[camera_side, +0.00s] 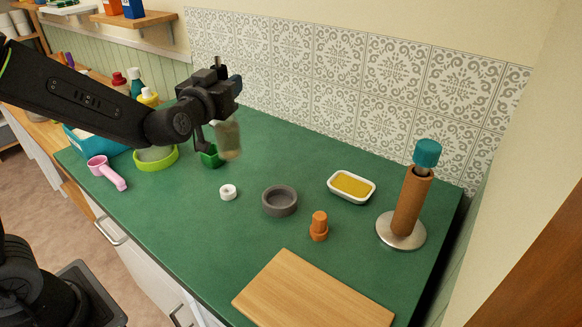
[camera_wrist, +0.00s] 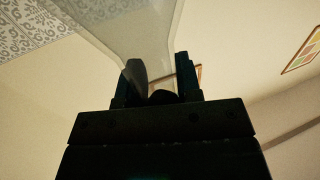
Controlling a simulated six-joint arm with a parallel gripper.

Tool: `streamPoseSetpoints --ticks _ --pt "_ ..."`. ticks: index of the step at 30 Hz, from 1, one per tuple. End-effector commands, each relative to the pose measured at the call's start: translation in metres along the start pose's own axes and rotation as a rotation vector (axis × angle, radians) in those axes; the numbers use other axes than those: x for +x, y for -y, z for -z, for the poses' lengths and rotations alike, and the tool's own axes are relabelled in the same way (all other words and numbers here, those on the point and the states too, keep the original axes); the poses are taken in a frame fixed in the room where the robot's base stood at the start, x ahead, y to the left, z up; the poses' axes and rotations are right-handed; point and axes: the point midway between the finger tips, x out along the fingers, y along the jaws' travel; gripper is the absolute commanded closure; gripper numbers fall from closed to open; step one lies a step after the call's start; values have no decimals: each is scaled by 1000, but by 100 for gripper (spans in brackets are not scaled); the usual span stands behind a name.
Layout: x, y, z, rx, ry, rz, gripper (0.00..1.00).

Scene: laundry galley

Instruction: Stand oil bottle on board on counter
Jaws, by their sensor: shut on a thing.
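My gripper (camera_side: 222,82) is over the back left part of the green counter (camera_side: 200,230). It is shut on the oil bottle (camera_side: 228,140), a pale see-through bottle that hangs below the jaws, blurred in the side view. In the wrist view the bottle (camera_wrist: 140,30) shows as a clear shape running up from between the jaws (camera_wrist: 160,85). The wooden board (camera_side: 310,295) lies flat and bare at the front edge of the counter, well away from the bottle.
A green box (camera_side: 210,158), lime bowl (camera_side: 156,160) and pink scoop (camera_side: 106,172) are near my gripper. A white roll (camera_side: 228,192), grey bowl (camera_side: 279,201), orange item (camera_side: 319,227), yellow-filled dish (camera_side: 351,187) and brown roll holder (camera_side: 410,205) stand between or beside it and the board.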

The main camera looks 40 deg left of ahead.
Motion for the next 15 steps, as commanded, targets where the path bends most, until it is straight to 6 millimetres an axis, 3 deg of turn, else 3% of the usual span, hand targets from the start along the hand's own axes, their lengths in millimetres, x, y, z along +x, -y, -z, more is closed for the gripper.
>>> streamPoseSetpoints --ticks 5,15 --pt "-3 -16 15 -2 -8 -82 100" --pt "-29 -70 46 0 -8 -415 100"
